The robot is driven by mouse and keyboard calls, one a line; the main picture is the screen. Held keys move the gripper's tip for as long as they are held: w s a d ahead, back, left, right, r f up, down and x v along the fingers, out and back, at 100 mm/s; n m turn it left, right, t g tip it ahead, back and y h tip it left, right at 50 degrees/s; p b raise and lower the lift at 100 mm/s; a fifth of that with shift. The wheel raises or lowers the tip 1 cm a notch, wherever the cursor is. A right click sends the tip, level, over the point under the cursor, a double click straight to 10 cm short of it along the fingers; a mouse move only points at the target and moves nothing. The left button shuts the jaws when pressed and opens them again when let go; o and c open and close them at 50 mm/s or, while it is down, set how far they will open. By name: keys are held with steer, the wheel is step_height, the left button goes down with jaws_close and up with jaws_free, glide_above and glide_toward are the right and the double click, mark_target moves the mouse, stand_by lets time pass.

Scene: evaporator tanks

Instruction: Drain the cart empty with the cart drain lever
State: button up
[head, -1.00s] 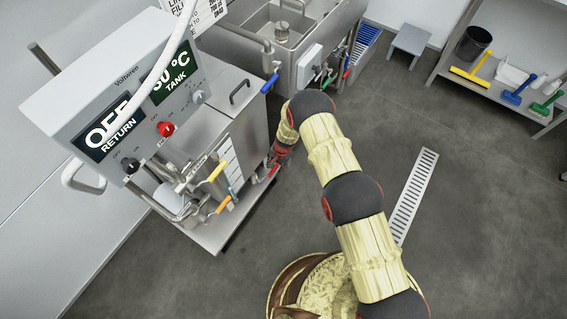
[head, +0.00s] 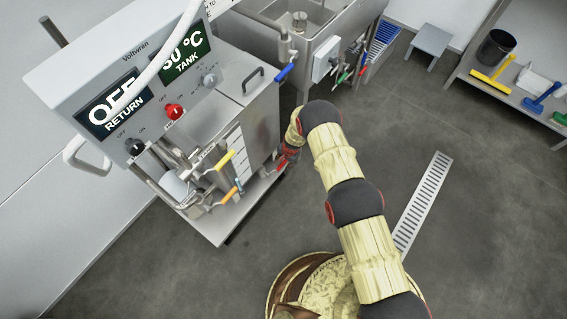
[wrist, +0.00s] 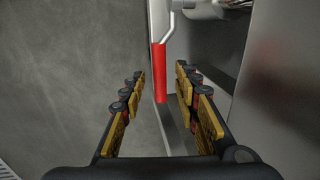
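The steel cart (head: 262,118) stands at left in the head view, with a control panel reading OFF RETURN on top. A lever with a red grip (wrist: 160,72) shows in the wrist view, which looks like the cart drain lever. My gripper is open and holds nothing. In the head view my gripper (head: 284,160) is low at the cart's right side, and the red grip there is mostly hidden by it.
Yellow (head: 220,160) and orange (head: 229,197) handles sit on the cart's front piping. A steel sink unit (head: 320,45) with a blue-handled valve (head: 284,73) stands behind. A floor drain grate (head: 424,200) lies to the right on clear floor. A shelf (head: 505,92) with cleaning tools is far right.

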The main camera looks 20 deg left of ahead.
steer(key=shift+c, duration=0.8)
jaws_close()
